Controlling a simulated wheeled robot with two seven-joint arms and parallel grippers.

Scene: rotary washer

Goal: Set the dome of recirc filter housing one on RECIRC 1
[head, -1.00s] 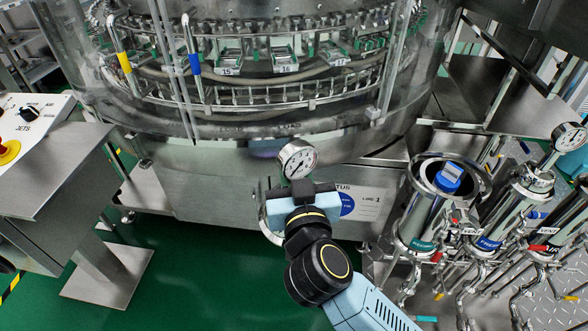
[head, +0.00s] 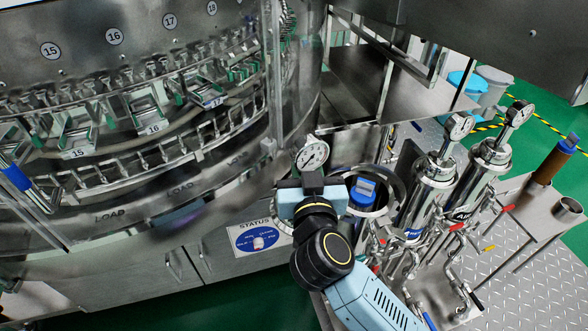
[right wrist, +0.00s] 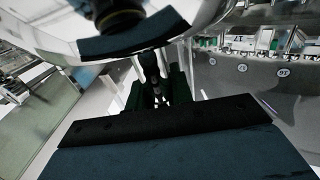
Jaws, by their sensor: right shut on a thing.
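My right gripper (head: 312,183) is shut on the steel dome, whose pressure gauge (head: 312,153) stands up just behind the jaws. Most of the dome is hidden behind the gripper in the head view. Its shiny curved surface (right wrist: 190,14) fills the top of the right wrist view, with the dark fingers (right wrist: 155,90) below it. The open housing (head: 395,187) is just right of the gripper, with a blue-capped filter (head: 362,194) standing in its mouth. Its front and label are hidden by my arm. The dome appears left of this mouth, not over it. My left gripper is out of view.
Two closed housings with gauges, one with a blue label (head: 413,235) and one marked AIR (head: 462,214), stand close on the right. The washer's clear guard (head: 292,75) rises at the left behind the gripper. Pipes and valves crowd below the housings.

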